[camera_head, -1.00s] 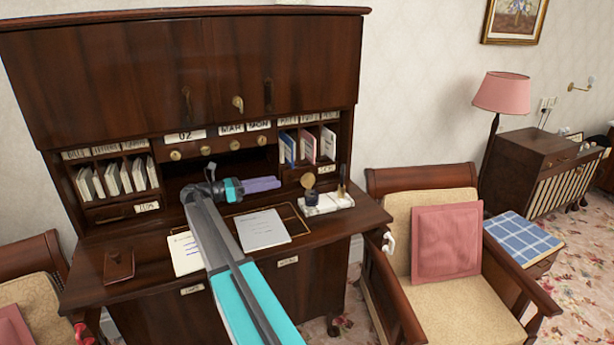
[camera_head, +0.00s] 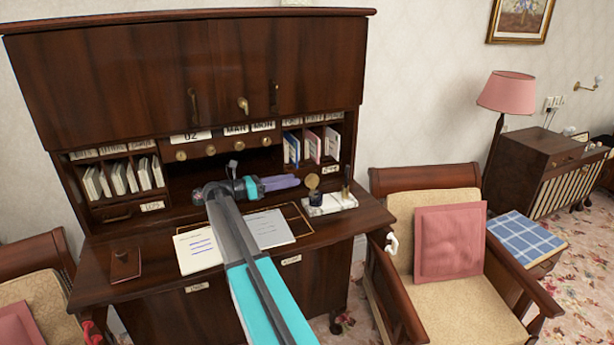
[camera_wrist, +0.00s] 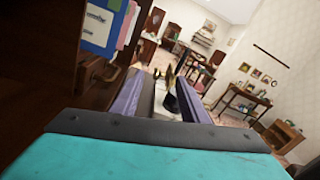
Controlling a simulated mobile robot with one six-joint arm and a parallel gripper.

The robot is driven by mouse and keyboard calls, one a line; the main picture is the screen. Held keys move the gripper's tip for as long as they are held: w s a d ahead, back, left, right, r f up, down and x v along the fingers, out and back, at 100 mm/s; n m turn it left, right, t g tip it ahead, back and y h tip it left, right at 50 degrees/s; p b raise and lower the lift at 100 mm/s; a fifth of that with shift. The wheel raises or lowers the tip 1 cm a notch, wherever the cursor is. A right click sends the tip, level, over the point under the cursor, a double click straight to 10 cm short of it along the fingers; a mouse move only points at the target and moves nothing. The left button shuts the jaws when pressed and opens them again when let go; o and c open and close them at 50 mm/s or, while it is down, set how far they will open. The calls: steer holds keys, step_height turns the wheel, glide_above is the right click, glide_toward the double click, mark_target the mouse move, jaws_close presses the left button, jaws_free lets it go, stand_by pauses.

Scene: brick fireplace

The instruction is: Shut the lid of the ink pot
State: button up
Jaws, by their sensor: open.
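The ink pot (camera_head: 315,197) is a small dark pot on a white stand (camera_head: 332,205) at the right of the desk top. Its round brass-coloured lid (camera_head: 312,181) stands raised above it. My gripper (camera_head: 298,180) reaches from the left, its purple fingers pointing right, with the tips close to the lid's left side. Whether the fingers touch the lid cannot be told.
Papers (camera_head: 198,250) lie on the desk (camera_head: 150,290) under my arm. Pigeonholes with booklets (camera_head: 312,146) rise behind. An armchair (camera_head: 440,240) stands to the right.

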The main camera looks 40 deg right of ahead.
mark_target(309, 177)
steer(key=shift+p+x, duration=1.15)
steer(key=shift+x, duration=2.8)
steer(key=shift+c, duration=0.2)
